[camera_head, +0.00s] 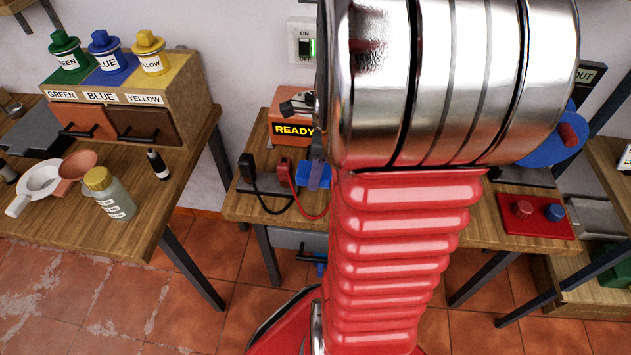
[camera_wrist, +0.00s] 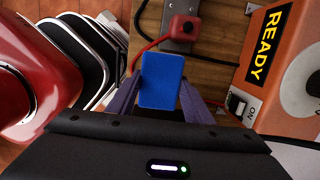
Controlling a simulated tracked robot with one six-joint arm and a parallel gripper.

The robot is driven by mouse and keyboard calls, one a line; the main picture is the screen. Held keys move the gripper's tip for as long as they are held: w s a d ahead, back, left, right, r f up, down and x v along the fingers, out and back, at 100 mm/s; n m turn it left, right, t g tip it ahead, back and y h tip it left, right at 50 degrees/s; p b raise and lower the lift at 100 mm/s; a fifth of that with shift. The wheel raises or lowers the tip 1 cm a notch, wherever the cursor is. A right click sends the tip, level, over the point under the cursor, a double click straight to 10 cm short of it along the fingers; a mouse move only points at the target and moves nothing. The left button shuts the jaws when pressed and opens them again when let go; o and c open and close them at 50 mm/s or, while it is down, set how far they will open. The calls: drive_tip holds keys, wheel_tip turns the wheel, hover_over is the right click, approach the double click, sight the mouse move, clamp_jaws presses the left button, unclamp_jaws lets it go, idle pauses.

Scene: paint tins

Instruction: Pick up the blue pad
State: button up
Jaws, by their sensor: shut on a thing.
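The blue pad (camera_wrist: 161,81) is a flat blue block in the middle of the wrist view, between the two purple-grey fingers of my gripper (camera_wrist: 160,98). The gripper is shut on it. In the head view, part of the blue pad (camera_head: 307,177) shows just left of my red arm, over the middle wooden bench. My gripper (camera_head: 316,175) is mostly hidden there behind my arm. I cannot tell whether the pad touches the bench.
An orange box marked READY (camera_head: 290,130) stands right behind the pad. A side bench (camera_head: 150,215) at the left holds a jar, a funnel and coloured tins. A red panel (camera_head: 535,217) lies to the right.

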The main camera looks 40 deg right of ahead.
drive_tip(key=shift+r, duration=0.95)
